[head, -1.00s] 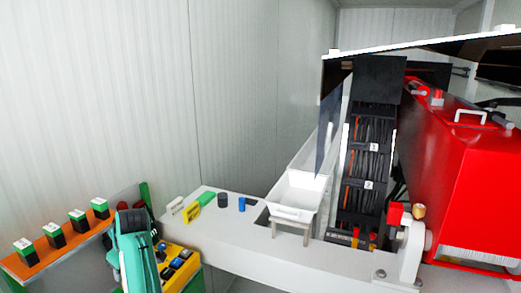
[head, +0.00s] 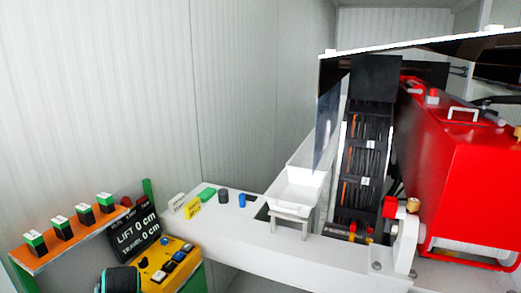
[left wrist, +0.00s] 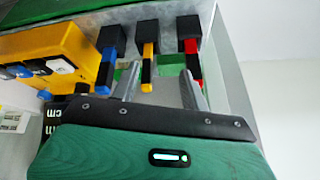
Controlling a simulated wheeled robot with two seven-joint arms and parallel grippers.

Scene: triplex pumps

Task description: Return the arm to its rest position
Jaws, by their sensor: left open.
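The black and teal part of my left arm (head: 118,280) shows at the bottom left of the head view, in front of the yellow control box. In the left wrist view my left gripper (left wrist: 158,88) has its two grey fingers apart, with nothing held between them. Beyond the fingers are three black-ended handles: a blue one (left wrist: 106,66), a yellow one (left wrist: 147,64) and a red one (left wrist: 192,60). The yellow handle appears between the fingertips; whether anything touches is unclear. My right gripper is in neither view.
The yellow control box (head: 150,272) stands beside a black display (head: 135,232) reading lift and travel 0 cm. An orange shelf (head: 80,238) holds several green-black blocks. A white beam (head: 240,225) carries small items and a white tray (head: 297,190). A red machine (head: 460,175) fills the right.

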